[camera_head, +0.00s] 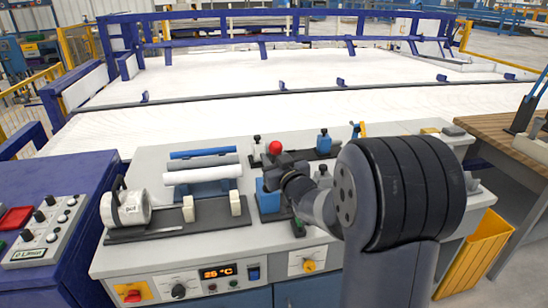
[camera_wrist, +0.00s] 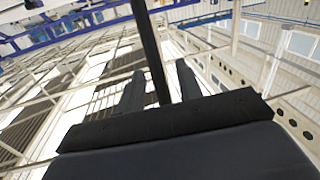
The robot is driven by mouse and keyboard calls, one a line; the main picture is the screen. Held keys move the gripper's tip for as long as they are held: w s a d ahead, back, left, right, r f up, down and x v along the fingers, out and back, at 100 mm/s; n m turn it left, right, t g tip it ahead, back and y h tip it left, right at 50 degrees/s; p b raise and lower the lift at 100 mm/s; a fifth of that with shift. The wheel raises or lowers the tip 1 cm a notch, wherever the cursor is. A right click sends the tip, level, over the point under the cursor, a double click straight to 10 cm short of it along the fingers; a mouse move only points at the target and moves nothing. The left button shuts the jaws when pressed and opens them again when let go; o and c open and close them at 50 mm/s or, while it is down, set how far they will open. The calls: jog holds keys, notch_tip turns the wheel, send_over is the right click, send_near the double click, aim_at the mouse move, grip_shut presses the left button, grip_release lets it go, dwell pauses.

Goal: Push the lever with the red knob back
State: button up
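The red knob (camera_head: 275,147) shows in the head view, near the middle of the grey workbench, at the tip of my gripper. The lever's shaft below it is mostly hidden by my gripper and arm in that view. My gripper (camera_head: 274,165) reaches in from the right, just below the knob in the picture. In the wrist view, a dark rod (camera_wrist: 151,45), seemingly the lever's shaft, stands between the two fingers of my gripper (camera_wrist: 160,70). The fingers are apart, with gaps on both sides of the rod. The knob is not visible there.
A pipe rack with a blue pipe (camera_head: 203,153), a grey pipe (camera_head: 203,163) and a white pipe (camera_head: 203,175) stands left of my gripper. A white roll (camera_head: 125,208) is further left. A blue control cabinet (camera_head: 62,185) is at the left edge. A yellow bin (camera_head: 468,258) is at right.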

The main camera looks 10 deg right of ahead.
grip_shut()
dwell(0.3)
dwell(0.3)
